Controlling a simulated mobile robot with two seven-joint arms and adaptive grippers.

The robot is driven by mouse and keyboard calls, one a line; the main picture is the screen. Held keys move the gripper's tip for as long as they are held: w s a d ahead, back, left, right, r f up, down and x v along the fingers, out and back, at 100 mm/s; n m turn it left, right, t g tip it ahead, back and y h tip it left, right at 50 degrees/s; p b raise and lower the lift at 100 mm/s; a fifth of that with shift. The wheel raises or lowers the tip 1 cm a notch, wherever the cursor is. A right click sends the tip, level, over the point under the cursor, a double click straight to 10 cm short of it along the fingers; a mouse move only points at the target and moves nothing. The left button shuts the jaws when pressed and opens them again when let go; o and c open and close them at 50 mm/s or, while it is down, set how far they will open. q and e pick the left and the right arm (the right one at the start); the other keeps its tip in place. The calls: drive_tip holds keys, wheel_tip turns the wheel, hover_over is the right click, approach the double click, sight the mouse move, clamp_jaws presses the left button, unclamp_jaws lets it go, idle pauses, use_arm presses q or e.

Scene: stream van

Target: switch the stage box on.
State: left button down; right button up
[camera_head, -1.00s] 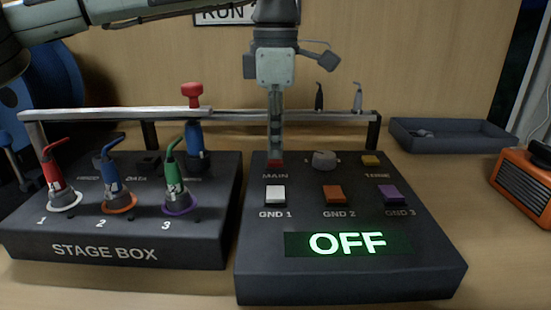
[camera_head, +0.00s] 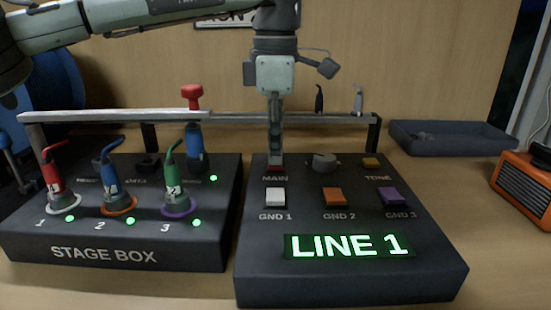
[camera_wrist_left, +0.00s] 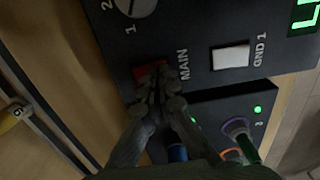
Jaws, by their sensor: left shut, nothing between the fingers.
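The stage box (camera_head: 103,257) stands at the left with red, blue and green plugs in its numbered front sockets. Green lights glow beside sockets 1, 2 and 3, and another glows near the back. The control box (camera_head: 350,290) to its right has a display (camera_head: 349,246) reading LINE 1. My left gripper (camera_head: 275,160) is shut and points down at the red MAIN button (camera_head: 275,168). In the left wrist view the fingertips (camera_wrist_left: 160,88) cover part of the red button (camera_wrist_left: 148,72). They seem to touch it. My right gripper is not in view.
A metal rail (camera_head: 120,115) runs behind. A grey tray (camera_head: 445,138) and an orange device (camera_head: 527,180) stand at the right.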

use_arm(q)
drive_tip(key=shift+r+p, duration=2.6)
drive_tip(key=shift+r, duration=0.75)
